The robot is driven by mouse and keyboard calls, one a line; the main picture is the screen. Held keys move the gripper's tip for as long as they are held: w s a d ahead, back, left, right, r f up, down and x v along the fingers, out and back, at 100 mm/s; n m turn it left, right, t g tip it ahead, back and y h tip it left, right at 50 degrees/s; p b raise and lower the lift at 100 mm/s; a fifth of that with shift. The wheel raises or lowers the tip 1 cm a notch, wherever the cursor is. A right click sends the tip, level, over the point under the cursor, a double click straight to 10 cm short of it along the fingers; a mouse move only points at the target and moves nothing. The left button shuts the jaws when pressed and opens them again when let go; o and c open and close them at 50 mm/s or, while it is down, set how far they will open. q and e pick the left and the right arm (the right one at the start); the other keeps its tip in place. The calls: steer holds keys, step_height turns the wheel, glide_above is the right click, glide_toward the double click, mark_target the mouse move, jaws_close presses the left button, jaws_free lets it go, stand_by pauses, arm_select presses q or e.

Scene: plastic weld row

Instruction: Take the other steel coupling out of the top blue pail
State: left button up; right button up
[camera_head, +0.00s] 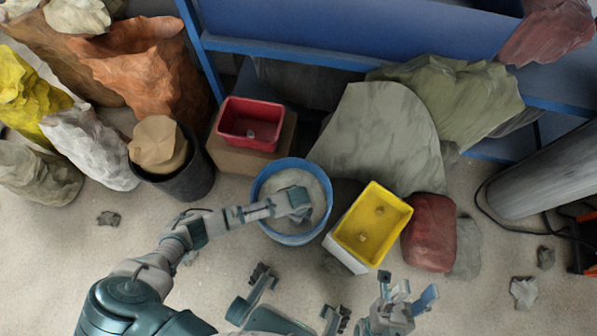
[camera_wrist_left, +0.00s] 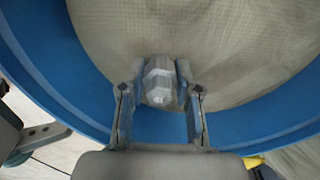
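The blue pail (camera_head: 261,215) stands on the floor near the middle of the head view, with a pale, woven-looking surface inside. It also fills much of the left wrist view (camera_wrist_left: 50,75). My left gripper (camera_head: 300,200) reaches into it. In the left wrist view, the steel coupling (camera_wrist_left: 160,85), a grey faceted piece, sits between the fingertips of that gripper (camera_wrist_left: 160,72). Both fingers appear to touch its sides. In the head view the gripper hides the coupling. My right gripper (camera_head: 407,287) is open and empty, below the yellow bin.
A yellow bin (camera_head: 352,232) with small pieces in it stands right of the pail on a white box. A red bin (camera_head: 250,105) with one small piece sits on a cardboard box (camera_head: 240,160) behind left. A black bucket (camera_head: 190,182), sacks and a blue rack (camera_head: 270,47) surround them.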

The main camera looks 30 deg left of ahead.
arm_select(q)
jaws_close()
steer(key=shift+a, duration=0.1)
